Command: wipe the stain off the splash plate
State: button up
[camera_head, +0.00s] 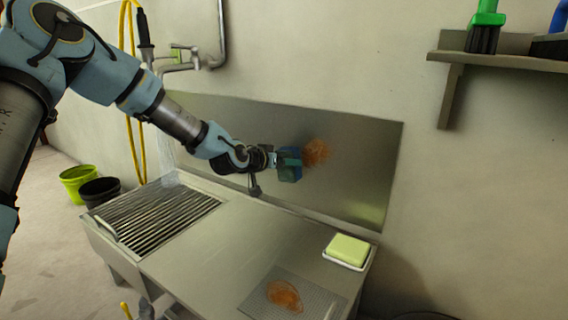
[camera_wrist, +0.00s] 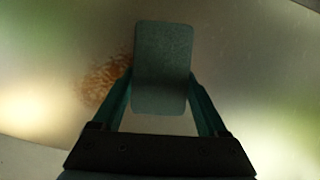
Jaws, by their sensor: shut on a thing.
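The splash plate (camera_head: 365,160) is a grey metal sheet on the wall behind the sink bench. An orange-brown stain (camera_head: 317,152) is on its middle; it also shows in the wrist view (camera_wrist: 100,80), left of my gripper. My gripper (camera_head: 287,164) is shut on a blue-green block, seemingly a sponge (camera_wrist: 162,65), held between its two fingers. The sponge is in front of the plate, just left of the stain in the head view. I cannot tell whether it touches the plate.
A yellow-green block in a white dish (camera_head: 347,251) sits at the bench's right end. A perforated mat (camera_head: 322,298) with an orange-brown patch (camera_head: 284,296) lies at the front. A slatted drain (camera_head: 160,215) is at left under running water. A shelf (camera_head: 500,61) holds brushes.

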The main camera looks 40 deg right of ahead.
jog(key=shift+w+d, duration=0.1)
jog(key=shift+d, duration=0.4)
